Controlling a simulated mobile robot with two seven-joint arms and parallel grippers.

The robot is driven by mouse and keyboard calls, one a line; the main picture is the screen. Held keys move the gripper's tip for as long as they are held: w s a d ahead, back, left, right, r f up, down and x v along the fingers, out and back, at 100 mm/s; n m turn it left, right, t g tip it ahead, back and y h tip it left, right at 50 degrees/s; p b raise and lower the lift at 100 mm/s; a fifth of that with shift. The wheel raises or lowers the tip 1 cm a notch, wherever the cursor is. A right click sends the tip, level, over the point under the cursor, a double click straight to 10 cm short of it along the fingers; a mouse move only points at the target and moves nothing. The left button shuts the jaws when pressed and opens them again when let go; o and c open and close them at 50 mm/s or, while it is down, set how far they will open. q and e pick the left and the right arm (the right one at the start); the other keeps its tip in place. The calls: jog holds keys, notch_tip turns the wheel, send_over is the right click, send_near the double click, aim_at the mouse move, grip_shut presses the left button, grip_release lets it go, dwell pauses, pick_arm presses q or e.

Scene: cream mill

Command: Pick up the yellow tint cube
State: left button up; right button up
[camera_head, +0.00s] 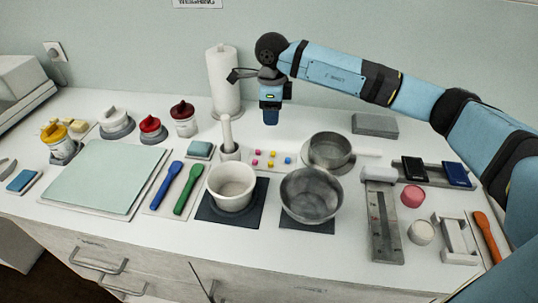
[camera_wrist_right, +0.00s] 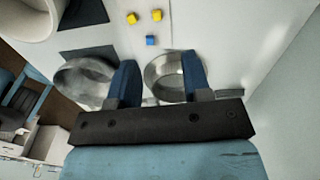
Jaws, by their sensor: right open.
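Small tint cubes in yellow, pink and blue sit on a white tray (camera_head: 263,167) at the middle of the counter. A yellow tint cube (camera_head: 271,165) is on the tray in the head view. In the right wrist view two yellow cubes, one (camera_wrist_right: 132,18) and another (camera_wrist_right: 157,15), lie near a blue cube (camera_wrist_right: 151,40), beyond the fingertips. My right gripper (camera_head: 271,117) points down in the air above the counter, behind the tray in the head view. It is open and empty, with its two blue fingers apart in the wrist view (camera_wrist_right: 158,80). My left gripper is out of view.
A paper towel roll (camera_head: 222,82) stands left of my right gripper. A mortar with pestle (camera_head: 228,135) is left of the tray. Two metal bowls, one behind (camera_head: 330,150) and one in front (camera_head: 311,195), stand to its right. A white pot (camera_head: 232,190) is in front.

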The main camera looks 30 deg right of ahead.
aim_at(272, 155)
jog(key=f, duration=0.8)
jog(key=f+p, duration=0.1)
jog(key=f, duration=0.3)
jog(key=shift+s+a+f, duration=0.1)
jog(key=shift+s+f, duration=0.15)
jog(key=shift+f, duration=0.15)
grip_shut()
